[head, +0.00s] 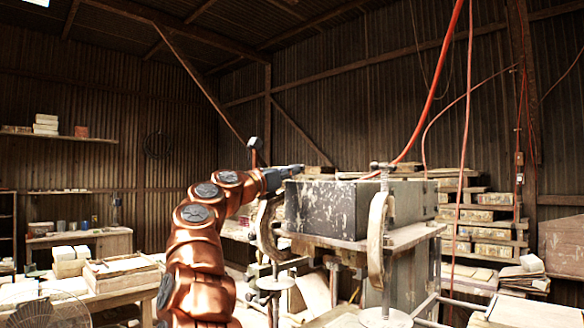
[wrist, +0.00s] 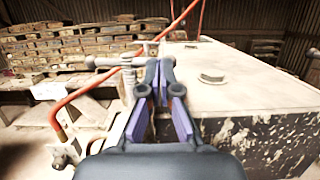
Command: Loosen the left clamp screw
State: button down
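In the head view, the left clamp (head: 266,232) is a worn C-shaped frame at the left side of the press box. A round disc (head: 276,283) sits below it. Its upper end is partly hidden by my arm. My gripper (head: 296,168) is level with the box's top edge, above this clamp. In the wrist view, my gripper's fingertips (wrist: 160,68) are close together. A grey screw with a crossbar (wrist: 108,64) stands just left of them, its right part running behind the fingers. Whether the fingers touch or hold the bar cannot be seen.
The grey press box (head: 318,208) with peeling paint fills the right of the wrist view. A red hose (head: 440,80) drops behind the box. Stacked tiles (head: 480,215) stand on shelves behind.

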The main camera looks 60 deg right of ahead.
jog(key=shift+d, duration=0.3)
jog(key=shift+a, duration=0.15)
jog(key=w+a+b, duration=0.3)
jog(key=a+b, duration=0.1)
jog(key=a, duration=0.6)
jog(key=shift+a, duration=0.25)
dwell(0.6)
dwell(0.4)
